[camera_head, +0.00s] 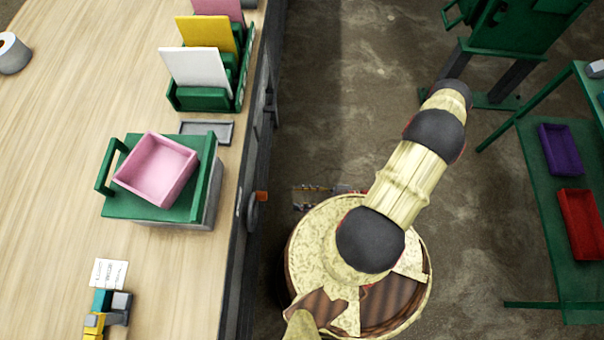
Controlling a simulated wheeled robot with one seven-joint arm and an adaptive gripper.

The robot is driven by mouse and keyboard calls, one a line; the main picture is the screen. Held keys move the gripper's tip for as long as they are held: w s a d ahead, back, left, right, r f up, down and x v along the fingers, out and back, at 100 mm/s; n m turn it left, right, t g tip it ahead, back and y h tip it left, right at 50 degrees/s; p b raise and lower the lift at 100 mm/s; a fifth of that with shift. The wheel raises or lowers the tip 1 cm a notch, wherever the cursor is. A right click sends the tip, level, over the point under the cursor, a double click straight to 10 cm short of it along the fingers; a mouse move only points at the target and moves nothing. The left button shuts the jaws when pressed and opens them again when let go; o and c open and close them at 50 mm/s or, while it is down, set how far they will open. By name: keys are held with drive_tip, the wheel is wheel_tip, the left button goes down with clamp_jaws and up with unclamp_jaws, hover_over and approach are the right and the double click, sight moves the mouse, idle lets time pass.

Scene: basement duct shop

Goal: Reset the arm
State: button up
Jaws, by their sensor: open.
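My arm rises from my round base at the bottom centre and reaches up and to the right over the floor. It shows pale yellow links and dark joints. I cannot make out my gripper or its fingers in this view. Nothing is seen held by the arm.
On the wooden bench (50,190) at left are a pink bin (157,168) on a green-topped box (190,208), a green rack (204,98) with upright panels, and a small grey tray (207,131). At right, a green shelf (535,195) holds purple (562,150) and red (582,222) bins.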

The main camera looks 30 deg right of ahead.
idle(0.3)
drive_tip(key=w+d+r+n+g+h, duration=0.1)
drive_tip(key=w+d+r+n+g, duration=0.15)
drive_tip(key=r+n+g, duration=0.75)
drive_tip(key=w+d+r+n+g+h, duration=0.1)
drive_tip(key=w+d+r+n+h, duration=0.35)
drive_tip(key=n, duration=1.15)
drive_tip(key=s+a+r+m+t+h, duration=0.1)
drive_tip(key=a+r+m+t+h, duration=0.1)
drive_tip(key=r+m, duration=0.9)
drive_tip(key=s+a+r+m+t+h, duration=0.2)
drive_tip(key=a+r+m+h, duration=0.1)
drive_tip(key=r+m, duration=0.9)
drive_tip(key=s+a+r+m+t+h, duration=0.2)
drive_tip(key=a+r+m+h, duration=0.1)
drive_tip(key=r+m, duration=0.8)
drive_tip(key=shift+r+m+h, duration=0.25)
drive_tip(key=shift+m+h, duration=0.15)
drive_tip(key=shift+h, duration=0.15)
